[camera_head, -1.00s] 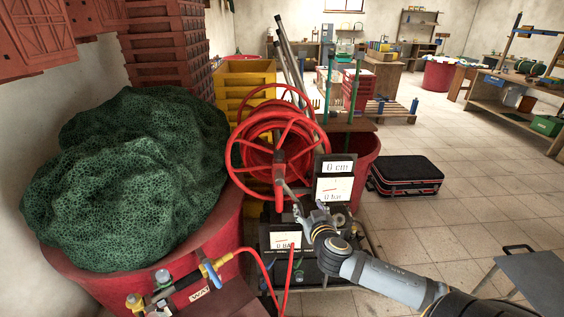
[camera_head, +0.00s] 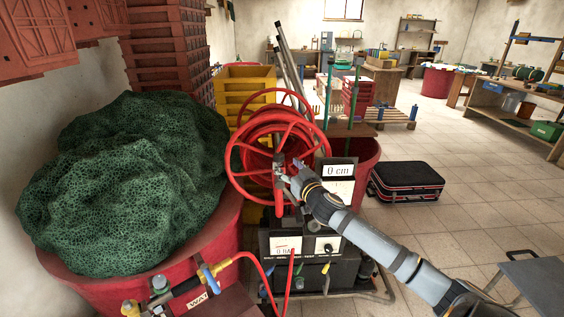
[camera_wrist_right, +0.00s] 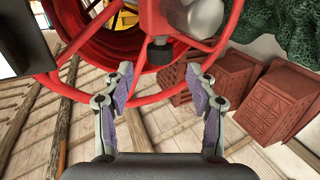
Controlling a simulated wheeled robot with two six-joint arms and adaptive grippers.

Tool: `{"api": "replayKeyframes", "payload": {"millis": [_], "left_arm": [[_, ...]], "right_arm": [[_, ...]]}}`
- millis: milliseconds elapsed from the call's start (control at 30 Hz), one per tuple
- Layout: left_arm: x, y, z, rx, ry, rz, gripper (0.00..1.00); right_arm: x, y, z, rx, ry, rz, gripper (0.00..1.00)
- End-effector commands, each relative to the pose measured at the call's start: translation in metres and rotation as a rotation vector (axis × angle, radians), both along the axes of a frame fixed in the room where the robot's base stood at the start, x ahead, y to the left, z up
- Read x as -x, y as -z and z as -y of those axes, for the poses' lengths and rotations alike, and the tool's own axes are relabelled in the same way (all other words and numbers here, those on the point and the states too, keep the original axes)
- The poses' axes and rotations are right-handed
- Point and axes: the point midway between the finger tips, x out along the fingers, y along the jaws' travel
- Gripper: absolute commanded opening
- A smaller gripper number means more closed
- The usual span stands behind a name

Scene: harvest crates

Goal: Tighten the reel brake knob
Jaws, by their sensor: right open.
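The red hose reel (camera_head: 236,172) stands on a dark cart in the middle of the head view, with red hose wound on it. In the right wrist view, a dark knob (camera_wrist_right: 160,51) sits under the reel's red hub; I take it for the brake knob. My right gripper (camera_head: 289,177) is in front of the reel's hub in the head view. In the wrist view its fingers (camera_wrist_right: 160,82) are spread apart and empty, with the knob just beyond and between the tips, apparently not touched. The knob cannot be made out in the head view. My left gripper is not in view.
A "0 cm" display (camera_head: 338,170) stands right of the reel, close to my right arm. A gauge panel (camera_head: 286,244) is below. A red tub (camera_head: 232,225) heaped with green netting is at left. A black case (camera_head: 407,180) lies on the floor at right.

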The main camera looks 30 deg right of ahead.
Motion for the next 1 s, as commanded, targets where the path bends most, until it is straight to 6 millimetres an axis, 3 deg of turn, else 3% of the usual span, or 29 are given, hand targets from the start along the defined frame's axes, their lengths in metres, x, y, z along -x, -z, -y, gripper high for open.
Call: {"api": "replayKeyframes", "payload": {"millis": [300,667,1000], "left_arm": [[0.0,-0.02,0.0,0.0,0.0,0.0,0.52],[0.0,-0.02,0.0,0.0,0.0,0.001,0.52],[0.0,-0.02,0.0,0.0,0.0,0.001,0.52]], "right_arm": [[-0.041,-0.002,0.007,-0.002,0.002,-0.002,0.58],[-0.046,0.0,0.007,0.004,0.0,-0.003,0.58],[-0.046,0.0,0.007,0.005,0.001,-0.003,0.13]]}}
